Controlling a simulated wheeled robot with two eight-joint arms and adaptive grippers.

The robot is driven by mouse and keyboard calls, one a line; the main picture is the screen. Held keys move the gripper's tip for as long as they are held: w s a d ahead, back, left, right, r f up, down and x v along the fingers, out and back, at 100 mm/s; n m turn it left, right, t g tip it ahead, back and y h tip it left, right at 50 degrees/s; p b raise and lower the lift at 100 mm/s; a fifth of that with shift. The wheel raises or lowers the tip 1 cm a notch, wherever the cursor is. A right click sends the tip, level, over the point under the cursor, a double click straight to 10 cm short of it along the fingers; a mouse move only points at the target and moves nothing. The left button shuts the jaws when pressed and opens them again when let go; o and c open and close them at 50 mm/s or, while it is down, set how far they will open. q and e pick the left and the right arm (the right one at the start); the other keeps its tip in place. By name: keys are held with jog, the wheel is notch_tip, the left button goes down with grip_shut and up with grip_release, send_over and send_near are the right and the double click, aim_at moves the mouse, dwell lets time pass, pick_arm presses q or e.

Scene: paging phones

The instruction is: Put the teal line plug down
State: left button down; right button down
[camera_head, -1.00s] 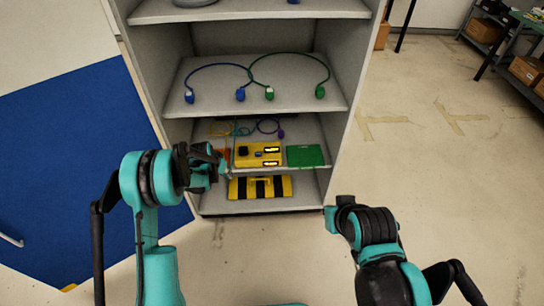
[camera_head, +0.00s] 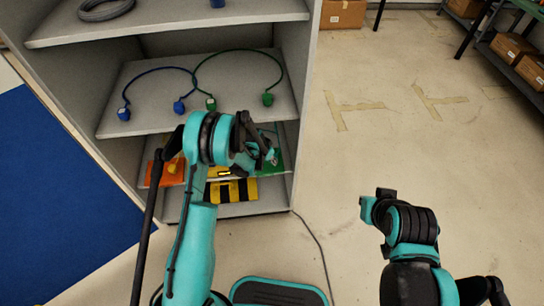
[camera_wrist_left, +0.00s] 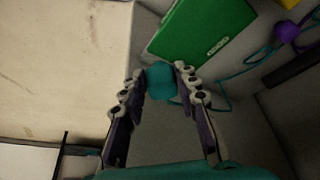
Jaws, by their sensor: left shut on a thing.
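My left gripper (camera_head: 264,152) is in front of the right part of the lower shelf, by the green panel (camera_head: 277,150). In the left wrist view the gripper (camera_wrist_left: 160,76) is shut on the teal line plug (camera_wrist_left: 160,84), a rounded teal block between its fingertips. The green panel (camera_wrist_left: 207,35) shows just beyond the plug. A teal cable (camera_wrist_left: 232,86) runs at the right of that view. The plug cannot be made out in the head view. My right gripper (camera_head: 374,203) is over the floor, away from the shelves; its fingers are unclear.
A purple plug (camera_wrist_left: 287,32) lies right in the wrist view. An orange panel (camera_head: 162,173) and yellow box (camera_head: 222,172) share the lower shelf, partly hidden by my arm. Blue (camera_head: 180,107) and green (camera_head: 211,103) plugs sit above. A striped yellow-black piece (camera_head: 240,190) is below.

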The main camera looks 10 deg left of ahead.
pick_arm(q)
jog(key=w+a+f+b, duration=0.1)
jog(key=a+f, duration=0.1)
jog(key=a, duration=0.1)
jog(key=w+a+f+b, duration=0.1)
jog(key=w+a+f, duration=0.1)
jog(key=a, duration=0.1)
jog(key=w+a+f+b, duration=0.1)
jog(key=a+f, duration=0.1)
jog(key=a, duration=0.2)
jog(key=shift+w+f+b, duration=0.35)
jog(key=shift+w+b, duration=0.05)
notch_tip(320, 180, down, 4)
jog(key=shift+f+b, duration=0.1)
jog(key=shift+b, duration=0.95)
jog(key=c, duration=1.1)
grip_release()
jog(key=shift+c, duration=0.2)
jog(key=p+v, duration=0.4)
jog(key=v, duration=0.8)
